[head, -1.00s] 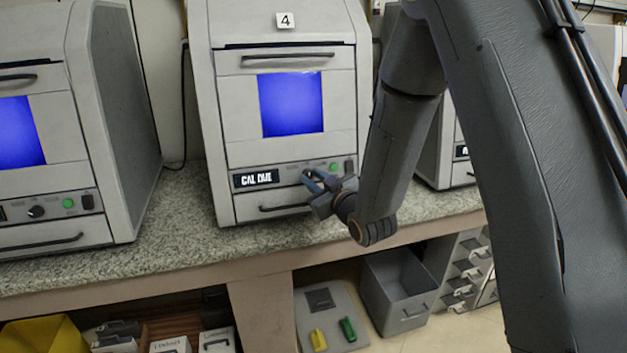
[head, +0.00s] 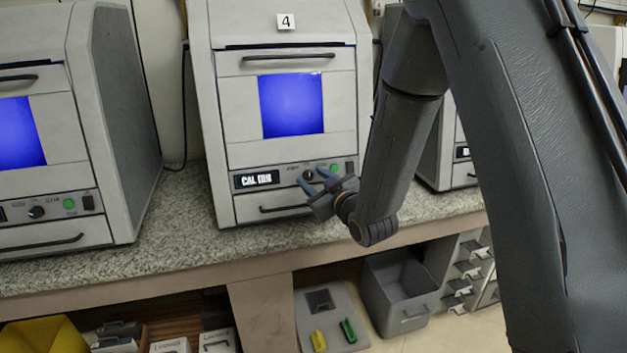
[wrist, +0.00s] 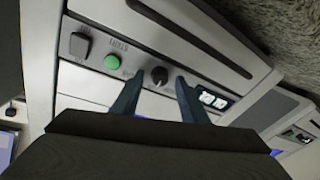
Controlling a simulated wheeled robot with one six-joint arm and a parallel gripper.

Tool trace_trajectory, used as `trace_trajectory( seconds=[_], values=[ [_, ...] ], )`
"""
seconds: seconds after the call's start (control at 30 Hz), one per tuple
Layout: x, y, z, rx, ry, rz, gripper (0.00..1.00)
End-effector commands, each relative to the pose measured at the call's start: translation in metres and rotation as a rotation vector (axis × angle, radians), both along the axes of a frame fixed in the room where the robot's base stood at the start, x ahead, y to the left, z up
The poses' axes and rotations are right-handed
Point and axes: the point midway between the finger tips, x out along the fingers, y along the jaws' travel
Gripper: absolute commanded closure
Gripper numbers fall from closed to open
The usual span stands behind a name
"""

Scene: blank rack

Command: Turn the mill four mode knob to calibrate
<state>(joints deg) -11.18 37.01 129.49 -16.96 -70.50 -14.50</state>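Mill four (head: 236,114) is the grey machine with the "4" label (head: 286,21) and a lit blue window. Its mode knob (head: 309,174) is a small black dial on the lower panel, right of the display (head: 256,180), which starts with "CAL"; the rest is hard to read. My gripper (head: 320,180) is open in front of the panel, close to the knob. In the wrist view the knob (wrist: 159,76) shows beyond and between the two blue-grey fingertips (wrist: 156,82), apparently apart from them. The pointer's exact setting is too small to tell.
A green button (head: 334,168) and a dark switch sit right of the knob. A handle (head: 285,208) runs below the panel. Another mill (head: 115,120) stands at left, and a further one is partly behind my arm. The speckled counter (head: 180,215) is clear in front.

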Motion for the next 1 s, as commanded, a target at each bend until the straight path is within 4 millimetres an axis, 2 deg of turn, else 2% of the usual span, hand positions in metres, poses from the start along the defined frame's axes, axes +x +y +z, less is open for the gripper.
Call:
trace_trajectory(
  seconds=[0.17, 0.5, 0.67, 1.0],
  values=[
    [-0.016, -0.009, 0.001, -0.001, 0.001, -0.002, 0.60],
    [-0.061, -0.031, 0.007, 0.000, 0.001, 0.000, 0.60],
    [-0.068, -0.034, 0.009, 0.000, 0.000, 0.001, 0.60],
    [-0.068, -0.036, 0.008, -0.005, 0.011, -0.004, 0.60]
  ],
)
